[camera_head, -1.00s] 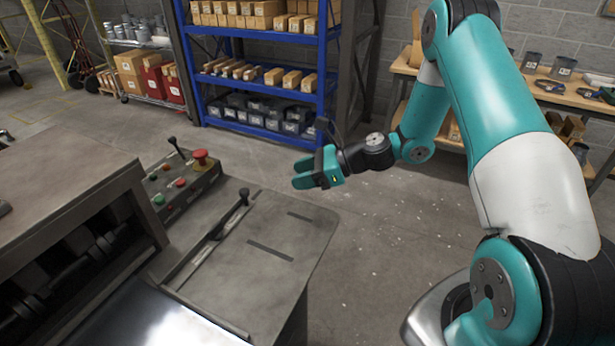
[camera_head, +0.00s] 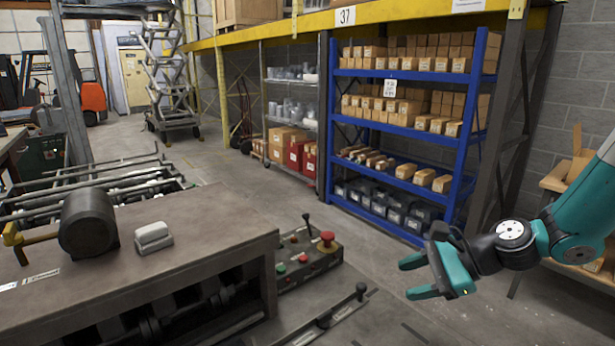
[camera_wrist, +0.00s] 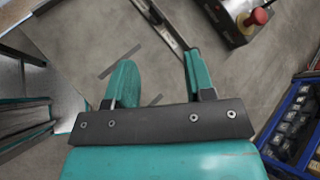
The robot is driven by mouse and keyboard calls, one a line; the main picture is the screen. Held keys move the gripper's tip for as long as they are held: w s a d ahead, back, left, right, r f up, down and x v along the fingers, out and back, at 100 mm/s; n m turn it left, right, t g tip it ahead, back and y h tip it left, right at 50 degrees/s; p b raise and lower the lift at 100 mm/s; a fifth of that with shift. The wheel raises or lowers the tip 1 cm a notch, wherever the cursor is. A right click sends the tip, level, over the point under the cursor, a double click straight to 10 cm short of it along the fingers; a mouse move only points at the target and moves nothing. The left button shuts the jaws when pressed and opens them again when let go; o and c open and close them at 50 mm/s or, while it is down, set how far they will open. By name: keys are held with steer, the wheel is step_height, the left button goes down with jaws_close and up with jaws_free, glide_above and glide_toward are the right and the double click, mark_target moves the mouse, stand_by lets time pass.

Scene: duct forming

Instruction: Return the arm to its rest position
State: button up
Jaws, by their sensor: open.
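My gripper (camera_head: 412,277) is at the lower right in the head view, teal with a black wrist. Its two fingers are apart, with nothing between them, and point left. It is in the air, in front of the blue shelf and to the right of the control box. In the wrist view my gripper (camera_wrist: 157,82) shows two teal fingers spread apart over a grey surface, holding nothing. My arm (camera_head: 585,225) comes in from the right edge in the head view.
A control box (camera_head: 308,262) with a red button is beside the machine table (camera_head: 205,215); its red button also shows in the wrist view (camera_wrist: 258,17). A blue shelf (camera_head: 333,130) with boxes stands behind my gripper. A workbench (camera_head: 556,180) is at the right. Floor (camera_head: 380,255) is open between.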

steer(key=s+a+r+n+g+h, duration=0.3)
steer(key=s+a+r+n, duration=0.45)
steer(key=s+n, duration=0.4)
steer(key=s+d+r+n+h, duration=0.1)
steer(key=s+r+n+h, duration=0.2)
steer(key=s+n, duration=0.8)
steer(key=shift+s+d+r+h, duration=0.15)
steer(key=shift+s+r+h, duration=0.25)
steer(key=shift+s+r, duration=0.3)
